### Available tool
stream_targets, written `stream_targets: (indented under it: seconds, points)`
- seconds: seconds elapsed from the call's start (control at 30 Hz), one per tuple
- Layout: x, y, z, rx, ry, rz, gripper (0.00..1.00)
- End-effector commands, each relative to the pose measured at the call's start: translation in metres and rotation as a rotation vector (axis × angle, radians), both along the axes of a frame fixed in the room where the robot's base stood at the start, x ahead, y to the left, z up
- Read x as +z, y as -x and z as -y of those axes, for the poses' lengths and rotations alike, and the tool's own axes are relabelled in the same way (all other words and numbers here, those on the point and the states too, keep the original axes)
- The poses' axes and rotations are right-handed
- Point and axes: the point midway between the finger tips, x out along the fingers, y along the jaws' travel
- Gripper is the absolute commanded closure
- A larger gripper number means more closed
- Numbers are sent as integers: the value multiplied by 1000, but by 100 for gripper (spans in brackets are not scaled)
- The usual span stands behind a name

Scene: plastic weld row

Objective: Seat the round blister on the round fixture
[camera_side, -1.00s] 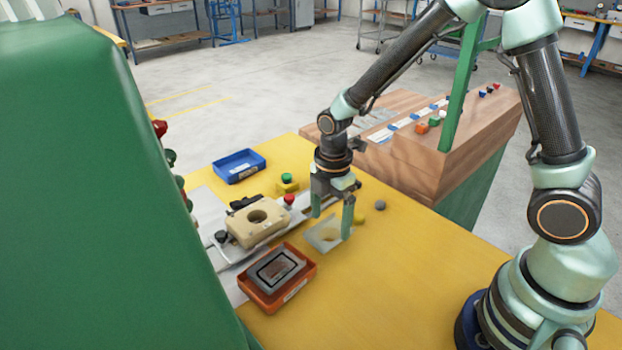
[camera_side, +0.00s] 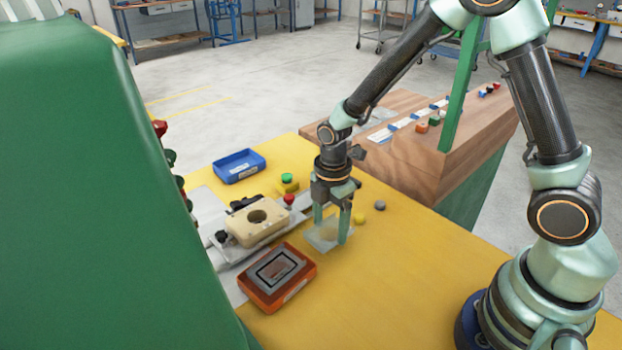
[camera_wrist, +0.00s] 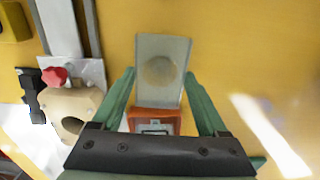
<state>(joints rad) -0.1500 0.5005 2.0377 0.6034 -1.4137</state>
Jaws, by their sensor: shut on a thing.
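The clear round blister (camera_side: 322,240), a see-through sheet with a round shape in its middle, is at the middle of the yellow table. It also shows in the wrist view (camera_wrist: 160,69). My gripper (camera_side: 331,235) points down with one finger at each side of the blister and is shut on it. I cannot tell whether the blister is clear of the table. The round fixture, a beige block (camera_side: 246,232) with a round hole, stands to the left of the blister, apart from it. Part of it shows at the left of the wrist view (camera_wrist: 70,103).
An orange tray (camera_side: 269,302) with a dark grey framed piece stands front left. A blue tray (camera_side: 239,177) lies at the back. A yellow box with a green button (camera_side: 287,180) and a red knob (camera_side: 289,199) are near the fixture.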

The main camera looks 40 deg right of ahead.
Motion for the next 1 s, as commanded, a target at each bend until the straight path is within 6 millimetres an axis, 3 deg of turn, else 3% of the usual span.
stream_targets:
  seconds: [1.0]
  points:
    - [45, 0, 0, 0, 0, 0, 59]
